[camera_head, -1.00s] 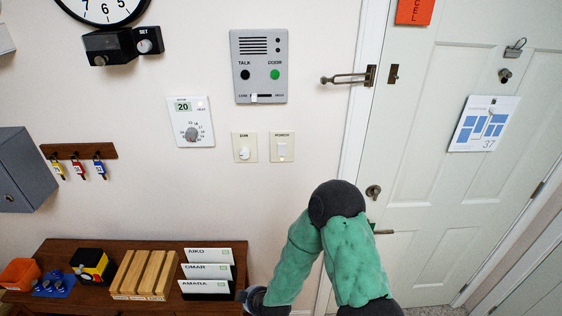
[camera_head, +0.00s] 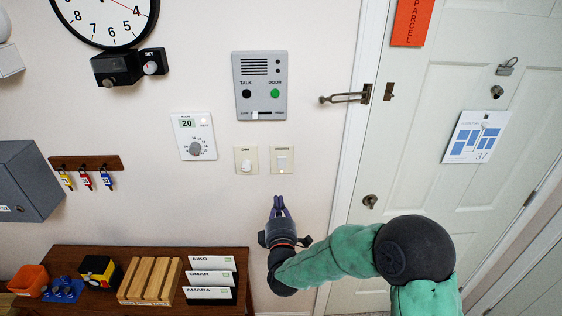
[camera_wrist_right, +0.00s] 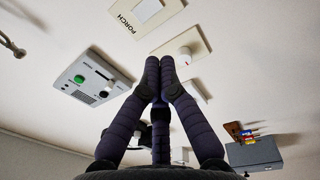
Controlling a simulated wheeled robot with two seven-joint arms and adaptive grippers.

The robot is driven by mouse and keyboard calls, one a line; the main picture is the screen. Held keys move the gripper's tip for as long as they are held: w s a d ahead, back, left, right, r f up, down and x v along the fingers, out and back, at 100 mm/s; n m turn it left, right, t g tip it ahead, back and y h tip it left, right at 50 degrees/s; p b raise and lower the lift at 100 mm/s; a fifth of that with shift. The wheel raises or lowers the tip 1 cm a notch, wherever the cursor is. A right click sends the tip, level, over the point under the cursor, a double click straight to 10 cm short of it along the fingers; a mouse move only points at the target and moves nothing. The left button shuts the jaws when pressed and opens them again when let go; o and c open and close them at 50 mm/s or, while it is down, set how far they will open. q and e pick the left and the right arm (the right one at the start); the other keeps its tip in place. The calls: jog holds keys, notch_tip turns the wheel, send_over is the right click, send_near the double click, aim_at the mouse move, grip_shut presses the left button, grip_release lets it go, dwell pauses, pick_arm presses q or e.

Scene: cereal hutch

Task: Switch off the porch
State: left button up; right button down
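The porch switch (camera_head: 282,160) is a cream wall plate with a white rocker, right of the dimmer plate (camera_head: 246,160). A small warm glow shows at the plate's lower part. My left gripper is not in view.
The intercom panel (camera_head: 260,85) is above the switches and the thermostat (camera_head: 194,136) is to their left. A wooden shelf (camera_head: 95,255) with card holders (camera_head: 209,278) is lower left. The door (camera_head: 430,185) is to the right. Wall below the switches is clear.

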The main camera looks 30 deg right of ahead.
aim_at(281, 159)
jog(key=shift+s+d+r+h, duration=0.2)
jog(key=shift+r+h, duration=0.05)
jog(key=shift+r, duration=0.35)
jog(key=shift+s+d+r+h, duration=0.15)
jog(key=shift+d+r+h, duration=0.1)
jog(key=shift+r, duration=0.3)
jog(key=x, duration=1.4)
jog(key=shift+p, duration=0.4)
